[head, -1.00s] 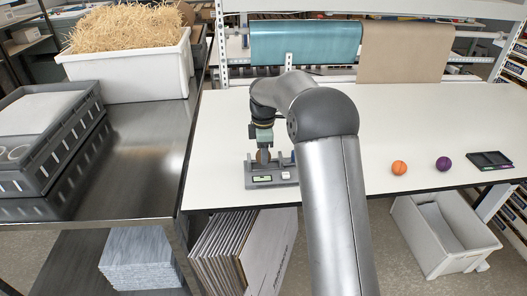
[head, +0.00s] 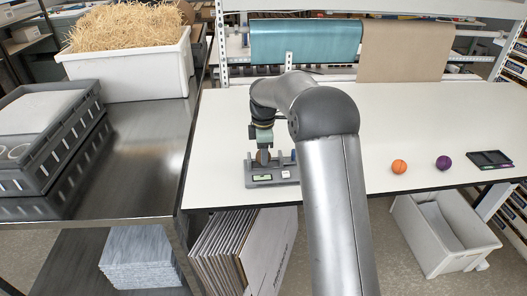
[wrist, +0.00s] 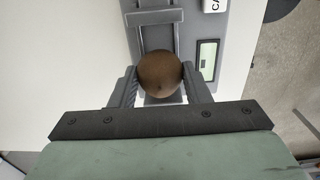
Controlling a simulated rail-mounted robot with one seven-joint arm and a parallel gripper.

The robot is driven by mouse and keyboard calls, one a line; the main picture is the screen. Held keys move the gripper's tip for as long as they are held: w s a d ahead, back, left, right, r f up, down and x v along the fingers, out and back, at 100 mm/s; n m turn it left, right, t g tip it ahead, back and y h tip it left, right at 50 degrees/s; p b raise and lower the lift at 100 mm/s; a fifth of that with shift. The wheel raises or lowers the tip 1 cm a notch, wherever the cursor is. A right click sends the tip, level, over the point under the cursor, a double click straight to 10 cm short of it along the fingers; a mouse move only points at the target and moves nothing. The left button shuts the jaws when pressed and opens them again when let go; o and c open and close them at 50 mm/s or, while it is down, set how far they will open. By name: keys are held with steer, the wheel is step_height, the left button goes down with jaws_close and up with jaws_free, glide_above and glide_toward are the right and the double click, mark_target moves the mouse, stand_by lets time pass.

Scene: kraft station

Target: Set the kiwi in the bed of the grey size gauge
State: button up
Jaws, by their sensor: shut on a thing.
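The brown kiwi (wrist: 160,74) sits between the two fingers of my gripper (wrist: 160,88) in the wrist view, and the gripper is shut on it. In the head view the kiwi (head: 263,156) shows below my gripper (head: 262,148). The grey size gauge (head: 272,180) stands on the white table near its front edge, with a small green display on its front. In the wrist view the gauge (wrist: 190,15) lies under the kiwi, its bed rails running beneath it. I cannot tell whether the kiwi touches the bed.
An orange ball (head: 399,167), a purple ball (head: 443,162) and a black tray (head: 490,160) are on the white table (head: 400,120) at the right. A steel bench (head: 150,140) with grey crates (head: 45,130) and a white bin of straw (head: 130,75) stands left. The table behind the gauge is clear.

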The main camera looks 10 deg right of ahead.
steer(key=shift+f, duration=0.4)
stand_by(1.0)
steer(key=o, duration=1.1)
steer(key=shift+c, duration=0.2)
steer(key=shift+r+p, duration=2.8)
steer(key=shift+r, duration=1.25)
